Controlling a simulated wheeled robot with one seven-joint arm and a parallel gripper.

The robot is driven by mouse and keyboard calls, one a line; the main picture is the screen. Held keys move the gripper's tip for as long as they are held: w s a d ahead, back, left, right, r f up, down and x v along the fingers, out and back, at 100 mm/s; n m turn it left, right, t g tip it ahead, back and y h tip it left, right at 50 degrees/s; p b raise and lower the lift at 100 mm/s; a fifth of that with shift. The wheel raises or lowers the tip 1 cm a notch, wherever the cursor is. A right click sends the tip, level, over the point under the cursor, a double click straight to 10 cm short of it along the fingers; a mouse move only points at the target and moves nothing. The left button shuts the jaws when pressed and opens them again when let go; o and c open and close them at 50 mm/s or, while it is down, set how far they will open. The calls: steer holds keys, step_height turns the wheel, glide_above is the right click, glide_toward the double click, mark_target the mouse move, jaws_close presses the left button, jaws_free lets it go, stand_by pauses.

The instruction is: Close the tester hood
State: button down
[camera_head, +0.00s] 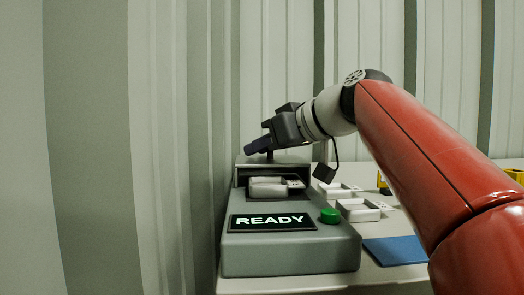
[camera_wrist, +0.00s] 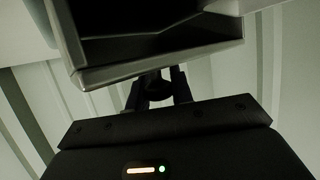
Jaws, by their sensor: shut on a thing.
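The tester (camera_head: 290,255) is a grey-green box on the table, with a lit "READY" screen (camera_head: 272,222) and a green button (camera_head: 329,215) on its front. Its grey hood (camera_head: 243,163) is at the back, with a dark opening facing front. My gripper (camera_head: 259,147) is above the hood, shut on a dark handle that stands up from it. In the wrist view the handle (camera_wrist: 154,84) sits between my fingertips (camera_wrist: 158,92), against the hood's grey edge (camera_wrist: 150,64). A white part (camera_head: 268,187) lies in the tester in front of the hood. The hood's exact angle is hard to tell.
White trays (camera_head: 358,209) stand to the right of the tester, beside a blue mat (camera_head: 396,250). A yellow bin (camera_head: 515,175) is at the far right. A ribbed wall stands close at the left and behind. My red arm covers the right side.

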mark_target(241, 162)
steer(key=s+b, duration=0.2)
steer(key=s, duration=0.6)
steer(key=shift+s, duration=0.25)
steer(key=c, duration=1.2)
jaws_free()
steer(key=shift+s, duration=0.1)
steer(key=shift+c, duration=0.2)
steer(key=p+v, duration=0.1)
steer(key=v, duration=0.6)
steer(key=shift+d, duration=0.1)
steer(key=shift+s+d+r, duration=0.1)
steer(key=shift+s+d, duration=0.15)
steer(key=shift+s, duration=0.05)
